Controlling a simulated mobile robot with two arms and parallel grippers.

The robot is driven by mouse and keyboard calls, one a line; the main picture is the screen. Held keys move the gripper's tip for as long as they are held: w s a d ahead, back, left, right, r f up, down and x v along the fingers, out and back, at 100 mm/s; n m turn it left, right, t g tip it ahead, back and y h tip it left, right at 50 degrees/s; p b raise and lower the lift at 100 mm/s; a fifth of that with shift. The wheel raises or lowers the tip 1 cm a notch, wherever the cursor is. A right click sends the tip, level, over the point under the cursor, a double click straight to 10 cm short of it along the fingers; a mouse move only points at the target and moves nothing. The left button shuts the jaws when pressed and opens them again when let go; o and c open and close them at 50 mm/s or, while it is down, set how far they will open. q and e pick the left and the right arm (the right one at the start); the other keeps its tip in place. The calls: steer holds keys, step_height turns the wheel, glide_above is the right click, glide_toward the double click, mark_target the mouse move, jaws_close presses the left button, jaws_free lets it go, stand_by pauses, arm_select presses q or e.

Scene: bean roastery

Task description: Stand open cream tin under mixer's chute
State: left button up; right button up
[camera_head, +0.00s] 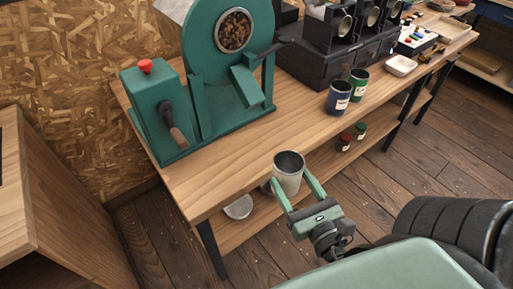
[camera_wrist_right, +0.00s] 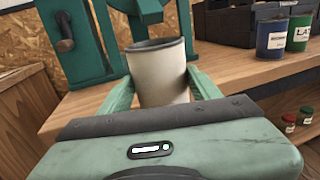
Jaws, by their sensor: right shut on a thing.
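An open cream tin (camera_head: 288,175) is upright at the front edge of the wooden bench, its dark inside showing. My right gripper (camera_head: 295,186) is shut on it, one finger on each side. In the right wrist view the tin (camera_wrist_right: 160,76) stands between the fingers (camera_wrist_right: 160,88); whether its base touches the bench is hidden. The green mixer (camera_head: 215,80) stands at the back left on the bench, with a round window of beans. Its chute (camera_head: 244,82) slopes down to the front right, with bare bench below. My left gripper is not in view.
A blue tin (camera_head: 338,97) and a green tin (camera_head: 358,84) stand right of the mixer by a dark machine (camera_head: 335,55). A white dish (camera_head: 401,66) is farther right. A lower shelf holds a pale bowl (camera_head: 239,207) and small jars (camera_head: 345,140). The bench between tin and mixer is clear.

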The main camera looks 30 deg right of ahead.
steer(key=w+p, duration=0.1)
steer(key=w, duration=0.3)
steer(key=w+d+p, duration=0.1)
steer(key=w, duration=0.3)
steer(key=w+d+p, duration=0.1)
steer(key=w, duration=0.4)
steer(key=shift+d+r+p, duration=0.1)
steer(key=shift+r+p, duration=0.1)
steer(key=shift+p, duration=0.1)
steer(key=shift+w+d+f, duration=0.1)
steer(key=shift+w+d, duration=0.05)
steer(key=shift+w, duration=0.55)
steer(key=shift+w+d+p, duration=0.2)
steer(key=shift+w+p, duration=0.2)
steer(key=shift+w, duration=0.8)
steer(key=shift+w+f, duration=0.35)
steer(key=shift+f, duration=0.45)
steer(key=shift+s, duration=0.1)
steer(key=shift+b, duration=0.3)
steer(key=o, duration=1.5)
steer(key=shift+f, duration=0.15)
steer(key=shift+o, duration=0.2)
